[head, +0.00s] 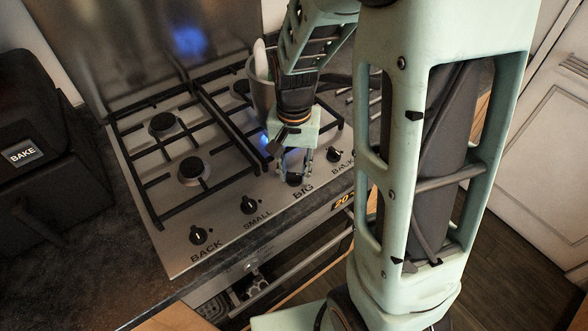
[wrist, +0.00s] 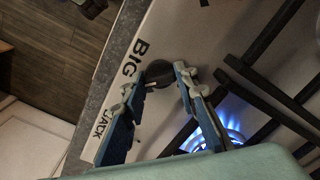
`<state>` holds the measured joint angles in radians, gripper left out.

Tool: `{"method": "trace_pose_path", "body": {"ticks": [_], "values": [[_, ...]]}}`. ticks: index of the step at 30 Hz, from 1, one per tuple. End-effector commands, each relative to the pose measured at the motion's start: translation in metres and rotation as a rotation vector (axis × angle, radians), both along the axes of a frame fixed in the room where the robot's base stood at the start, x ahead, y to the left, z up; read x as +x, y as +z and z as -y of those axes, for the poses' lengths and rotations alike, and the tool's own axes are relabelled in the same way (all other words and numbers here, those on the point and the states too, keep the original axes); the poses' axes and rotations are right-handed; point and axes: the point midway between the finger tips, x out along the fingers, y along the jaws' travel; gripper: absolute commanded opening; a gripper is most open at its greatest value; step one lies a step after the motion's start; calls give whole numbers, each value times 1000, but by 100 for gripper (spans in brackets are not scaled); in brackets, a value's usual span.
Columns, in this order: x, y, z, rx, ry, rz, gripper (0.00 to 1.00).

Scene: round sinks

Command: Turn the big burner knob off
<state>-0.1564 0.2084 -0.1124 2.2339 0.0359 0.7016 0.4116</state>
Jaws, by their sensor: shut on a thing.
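The big burner knob (wrist: 160,73) is a dark round knob beside the printed word BIG on the stove's front strip. In the head view it shows only partly, beneath my gripper (head: 294,172). In the wrist view the two blue fingers of my gripper (wrist: 162,82) reach down on either side of the knob, closed on it. A blue flame (wrist: 215,128) burns at the big burner, just right of the fingers. Its glow also shows in the head view (head: 266,140).
The stove top (head: 140,165) carries dark grates and other knobs, labelled SMALL (head: 249,204) and BACK (head: 199,236). A pot (head: 262,90) with something pale in it stands at the back behind my arm. A dark BAKE box (head: 45,140) stands at the left.

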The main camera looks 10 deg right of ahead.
Motion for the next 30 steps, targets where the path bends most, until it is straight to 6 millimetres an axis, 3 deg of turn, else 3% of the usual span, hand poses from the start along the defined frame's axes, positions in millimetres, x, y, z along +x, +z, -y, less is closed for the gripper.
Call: {"method": "trace_pose_path", "body": {"ticks": [18, 30], "values": [[1, 2, 0, 0, -559, 4, 3], [1, 2, 0, 0, -762, 4, 3]]}}
